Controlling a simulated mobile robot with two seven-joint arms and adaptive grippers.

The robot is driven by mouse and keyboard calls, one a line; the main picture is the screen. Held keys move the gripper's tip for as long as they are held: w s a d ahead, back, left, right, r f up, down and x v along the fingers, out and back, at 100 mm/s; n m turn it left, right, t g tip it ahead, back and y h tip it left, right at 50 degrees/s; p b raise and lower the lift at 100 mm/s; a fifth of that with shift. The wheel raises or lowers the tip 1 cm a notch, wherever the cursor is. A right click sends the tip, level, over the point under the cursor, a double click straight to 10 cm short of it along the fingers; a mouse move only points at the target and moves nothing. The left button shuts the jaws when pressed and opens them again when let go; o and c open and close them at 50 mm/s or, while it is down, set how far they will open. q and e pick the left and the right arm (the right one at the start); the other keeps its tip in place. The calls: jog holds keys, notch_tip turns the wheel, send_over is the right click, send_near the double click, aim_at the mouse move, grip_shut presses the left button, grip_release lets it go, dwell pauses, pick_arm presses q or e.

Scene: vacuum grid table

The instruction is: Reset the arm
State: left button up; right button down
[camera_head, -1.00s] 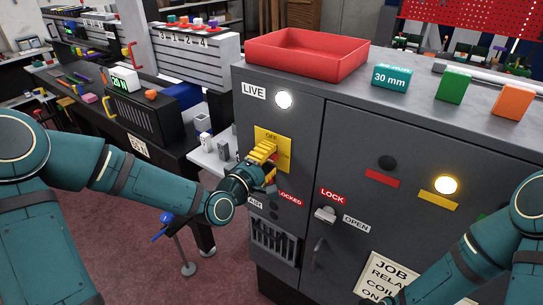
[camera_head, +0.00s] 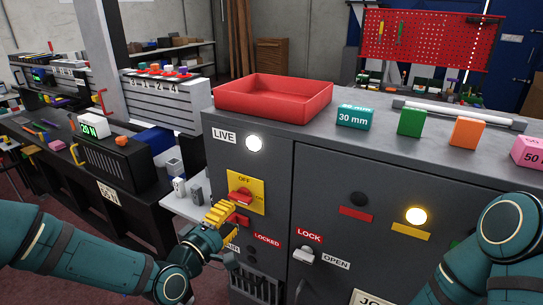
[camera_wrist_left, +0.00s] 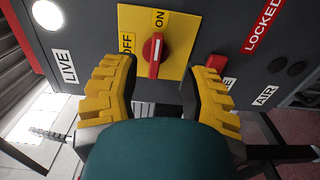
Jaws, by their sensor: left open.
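My left gripper (camera_head: 222,215) has yellow ridged fingers and stands in front of the grey cabinet (camera_head: 325,165), just below and in front of a red rotary switch (camera_head: 240,193) on a yellow plate marked OFF and ON. In the left wrist view the fingers (camera_wrist_left: 160,85) are spread with nothing between them, and the red switch (camera_wrist_left: 152,55) with its white line lies beyond the fingertips, apart from them. The LIVE lamp (camera_head: 254,143) is lit white. My right arm shows at the lower right; its gripper is out of view.
A red tray (camera_head: 273,97) and teal, green, orange and pink blocks stand on the cabinet top. A latch handle (camera_head: 303,254) between LOCK and OPEN labels protrudes from the cabinet door. A dark bench (camera_head: 60,160) with instruments stands to the left.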

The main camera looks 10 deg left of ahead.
pick_arm(q)
jog(key=s+d+f+m+g, duration=0.3)
jog(key=f+g, duration=0.1)
jog(key=f, duration=0.6)
jog(key=s+d+f+m+g, duration=0.3)
jog(key=d+f+g, duration=0.1)
jog(key=f, duration=0.6)
jog(key=s+d+f+m+g+y, duration=0.1)
jog(key=s+f+m+g+y, duration=0.1)
jog(key=s+f+m+g, duration=0.4)
jog(key=s+f+g, duration=0.1)
jog(key=s+f, duration=0.3)
jog(key=f, duration=0.1)
jog(key=shift+s+f, duration=0.3)
jog(key=shift+s, duration=0.05)
